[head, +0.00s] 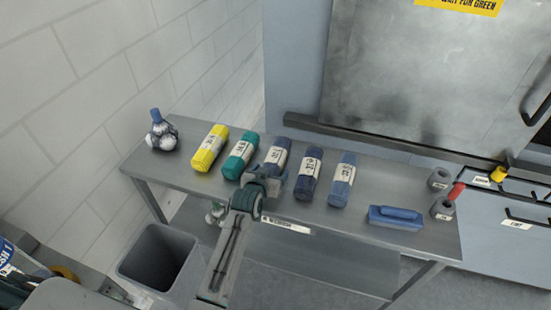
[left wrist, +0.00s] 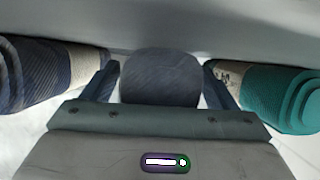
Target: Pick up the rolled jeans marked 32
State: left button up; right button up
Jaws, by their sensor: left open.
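Rolled jeans with white paper bands lie in a row on the steel table. A dark slate-blue roll (head: 280,150) lies in the middle, partly hidden by my left gripper (head: 265,178). In the left wrist view its round end (left wrist: 158,78) sits between the two open fingers, with small gaps on both sides. To its right in the head view lie a navy roll (head: 308,172) and a lighter blue roll (head: 343,178). To its left is a teal roll (head: 240,154). The numbers on the bands are too small to read surely. My right gripper is not in view.
A grey bin (head: 160,260) stands in front, the steel washer (head: 420,75) behind.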

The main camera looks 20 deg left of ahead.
pick_arm(q)
jog(key=c, duration=1.3)
jog(key=shift+r, duration=0.1)
